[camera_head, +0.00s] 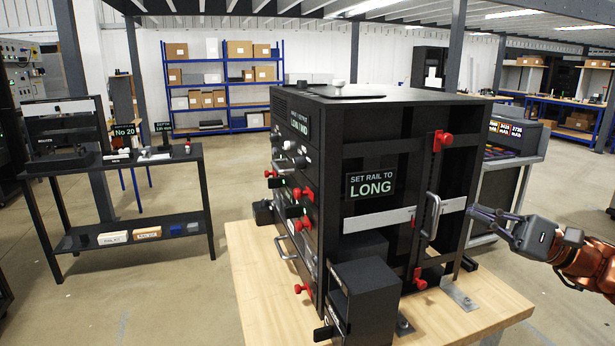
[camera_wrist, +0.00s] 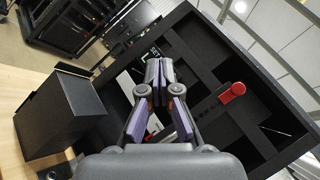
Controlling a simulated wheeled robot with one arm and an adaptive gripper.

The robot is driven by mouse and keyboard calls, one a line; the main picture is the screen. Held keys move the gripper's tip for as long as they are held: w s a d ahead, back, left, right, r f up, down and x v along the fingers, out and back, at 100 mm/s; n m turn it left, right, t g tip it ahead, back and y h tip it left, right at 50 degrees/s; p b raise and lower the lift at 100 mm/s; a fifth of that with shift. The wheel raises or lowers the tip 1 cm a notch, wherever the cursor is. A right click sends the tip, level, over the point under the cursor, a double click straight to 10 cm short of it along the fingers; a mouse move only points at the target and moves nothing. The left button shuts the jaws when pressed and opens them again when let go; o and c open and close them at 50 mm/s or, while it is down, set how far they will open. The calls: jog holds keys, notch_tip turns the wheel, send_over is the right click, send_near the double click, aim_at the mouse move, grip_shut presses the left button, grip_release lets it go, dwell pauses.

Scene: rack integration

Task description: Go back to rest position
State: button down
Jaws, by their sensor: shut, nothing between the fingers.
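My gripper (camera_head: 488,214) is at the right in the head view, beside the right side of the black rack (camera_head: 330,130). It also shows in the wrist view (camera_wrist: 160,65), with its fingers together and nothing between them. The fingertips point at the rack's open side, near the light rail strip (camera_head: 380,219). In the head view the fingertips seem close to the end of this strip; I cannot tell whether they touch it. A sign on the rack (camera_head: 371,185) reads "SET RAIL TO LONG".
The rack stands on a wooden table (camera_head: 262,300), with a black box (camera_head: 365,300) at its front corner. Red knobs (camera_head: 442,140) and a grey handle (camera_head: 431,216) stick out from the rack. A black side table (camera_head: 130,230) stands left. Open floor lies between.

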jog(key=s+a+f+n+g+h, duration=0.2)
jog(key=s+a+f+n+g, duration=0.15)
jog(key=a, duration=0.75)
jog(key=s+a+f+n+g+h, duration=0.2)
jog(key=a+g, duration=0.3)
jog(key=a, duration=0.6)
jog(key=s+a+f+n+g+h, duration=0.3)
jog(key=s+a+f+h, duration=0.35)
jog(key=s+f, duration=0.3)
jog(key=s+d+f+n+h, duration=0.3)
jog(key=s+d+f+h, duration=0.6)
jog(key=s, duration=0.4)
jog(key=shift+d+f, duration=0.5)
jog(key=shift+d, duration=0.2)
jog(key=shift+s+n, duration=0.1)
jog(key=shift+n, duration=0.15)
